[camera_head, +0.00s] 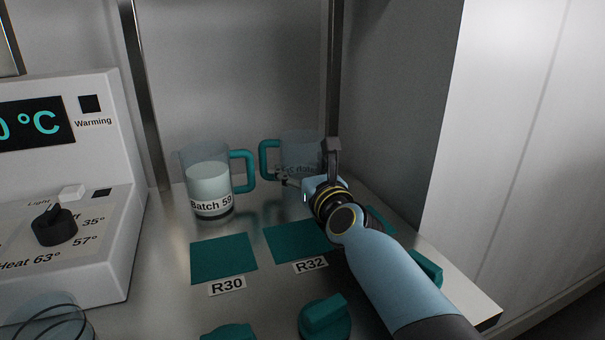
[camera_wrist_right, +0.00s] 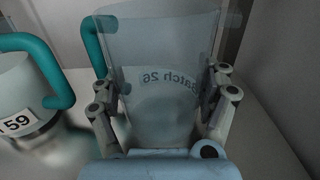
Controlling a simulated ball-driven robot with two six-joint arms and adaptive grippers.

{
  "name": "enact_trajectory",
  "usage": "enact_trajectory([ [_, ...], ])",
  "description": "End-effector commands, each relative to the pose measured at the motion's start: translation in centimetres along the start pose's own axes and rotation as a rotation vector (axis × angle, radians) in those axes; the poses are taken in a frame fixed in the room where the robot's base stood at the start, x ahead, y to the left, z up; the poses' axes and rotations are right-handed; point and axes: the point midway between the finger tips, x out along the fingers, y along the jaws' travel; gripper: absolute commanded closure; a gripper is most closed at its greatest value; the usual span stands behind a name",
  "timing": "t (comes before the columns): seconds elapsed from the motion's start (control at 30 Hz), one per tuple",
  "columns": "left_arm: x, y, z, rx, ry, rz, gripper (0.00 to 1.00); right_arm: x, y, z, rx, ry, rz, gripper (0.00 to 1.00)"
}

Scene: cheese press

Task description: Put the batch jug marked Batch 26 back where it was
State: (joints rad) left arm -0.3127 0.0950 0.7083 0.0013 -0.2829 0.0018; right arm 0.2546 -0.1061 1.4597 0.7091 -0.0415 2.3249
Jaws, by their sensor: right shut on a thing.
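The clear jug marked Batch 26 (camera_wrist_right: 158,60) fills the middle of the right wrist view, its label reading mirrored through the wall, with a teal handle on its left. My right gripper (camera_wrist_right: 160,105) is shut on it, one finger on each side. In the head view the jug (camera_head: 298,150) is at the back right, partly behind my right gripper (camera_head: 305,178). Whether its base touches the surface is hidden. A second jug marked Batch 59 (camera_head: 209,185), with whitish contents and a teal handle, stands to its left. My left gripper is not in view.
Teal mats marked R30 (camera_head: 223,258) and R32 (camera_head: 290,242) lie in front of the jugs, R32 partly behind my right arm. A white control unit (camera_head: 85,160) with a black knob stands left. Teal knobs (camera_head: 325,317) line the front. A metal post (camera_head: 335,70) rises behind the jug.

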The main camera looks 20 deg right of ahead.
Motion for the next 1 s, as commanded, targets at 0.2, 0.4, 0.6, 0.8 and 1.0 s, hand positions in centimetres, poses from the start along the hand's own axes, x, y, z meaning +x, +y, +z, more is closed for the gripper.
enact_trajectory([
  [0.2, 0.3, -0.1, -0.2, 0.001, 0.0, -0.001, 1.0, 0.0, 0.0, -0.3, -0.001, -0.003, -0.001, 0.77],
  [0.4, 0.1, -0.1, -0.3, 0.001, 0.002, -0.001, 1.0, 0.0, 0.0, -0.2, -0.001, 0.0, 0.0, 0.0],
  [0.6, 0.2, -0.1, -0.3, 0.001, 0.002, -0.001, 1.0, 0.0, 0.0, -0.3, -0.001, 0.0, 0.0, 0.0],
  [0.8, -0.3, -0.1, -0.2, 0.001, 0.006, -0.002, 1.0, -0.9, 0.0, 0.0, 0.0, 0.002, 0.0, 0.0],
  [1.0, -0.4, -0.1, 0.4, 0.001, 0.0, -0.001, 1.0, -5.3, 0.0, 0.0, 0.001, 0.003, -0.001, 0.0],
])
